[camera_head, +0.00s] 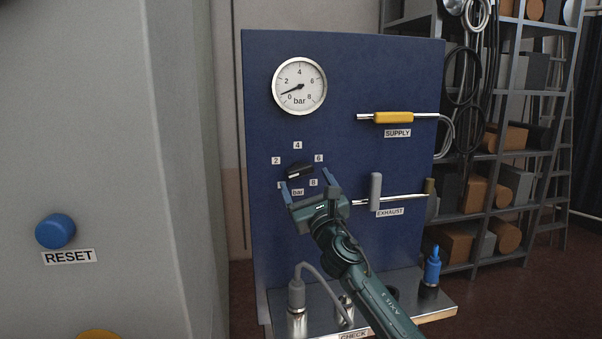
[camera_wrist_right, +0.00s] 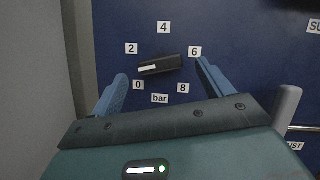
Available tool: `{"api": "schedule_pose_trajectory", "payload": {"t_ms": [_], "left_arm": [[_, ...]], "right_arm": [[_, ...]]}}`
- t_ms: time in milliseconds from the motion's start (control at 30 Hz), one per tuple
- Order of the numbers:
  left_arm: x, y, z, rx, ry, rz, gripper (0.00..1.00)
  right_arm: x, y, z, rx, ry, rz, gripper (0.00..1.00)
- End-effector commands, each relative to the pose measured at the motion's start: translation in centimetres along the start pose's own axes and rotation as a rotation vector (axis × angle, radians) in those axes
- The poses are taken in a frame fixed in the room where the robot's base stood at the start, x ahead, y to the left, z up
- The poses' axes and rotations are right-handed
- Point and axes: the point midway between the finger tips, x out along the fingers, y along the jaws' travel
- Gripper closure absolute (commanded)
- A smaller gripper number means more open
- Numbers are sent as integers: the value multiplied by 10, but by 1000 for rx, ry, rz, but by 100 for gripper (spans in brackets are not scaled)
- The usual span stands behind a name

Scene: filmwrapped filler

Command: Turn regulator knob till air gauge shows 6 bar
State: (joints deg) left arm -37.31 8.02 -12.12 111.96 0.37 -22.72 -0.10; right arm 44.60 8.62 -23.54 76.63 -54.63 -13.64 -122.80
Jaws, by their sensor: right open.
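The round white air gauge (camera_head: 299,86) is at the top left of the blue panel. Its needle points down-left, between 0 and 2. The black regulator knob (camera_head: 300,170) is below it, ringed by number tags. In the right wrist view the knob (camera_wrist_right: 160,65) has a white mark at its left end, pointing between 0 and 2. My right gripper (camera_head: 305,179) is open in front of the panel, its fingers to the left and right of the knob; I see no contact. My left gripper is not in view.
A yellow SUPPLY handle (camera_head: 393,118) lies horizontal at the right. A grey EXHAUST handle (camera_head: 376,191) stands upright close to my right wrist. Fittings and a hose (camera_head: 297,291) stand on the ledge below. A grey cabinet with a blue RESET button (camera_head: 56,231) is at the left.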

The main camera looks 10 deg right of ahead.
Motion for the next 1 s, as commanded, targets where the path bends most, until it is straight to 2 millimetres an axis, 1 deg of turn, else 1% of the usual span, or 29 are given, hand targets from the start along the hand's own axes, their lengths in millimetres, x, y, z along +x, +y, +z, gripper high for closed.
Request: {"api": "schedule_pose_trajectory", "payload": {"t_ms": [33, 100, 300, 500, 733, 767, 1000], "left_arm": [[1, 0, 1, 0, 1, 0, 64], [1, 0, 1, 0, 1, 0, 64], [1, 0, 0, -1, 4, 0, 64], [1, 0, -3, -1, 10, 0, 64], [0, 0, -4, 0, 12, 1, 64], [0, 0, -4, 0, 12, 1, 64], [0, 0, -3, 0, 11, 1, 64]], "right_arm": [[10, 0, 1, 4, 0, -3, 21], [20, 1, 0, 5, 1, -1, 21], [39, -1, 0, 3, 0, -3, 21], [46, 0, 0, 3, 1, 1, 21], [46, 0, 0, 3, 1, 0, 21], [46, 0, 0, 3, 1, 0, 22], [46, 0, -1, 3, 1, 0, 41]]}}
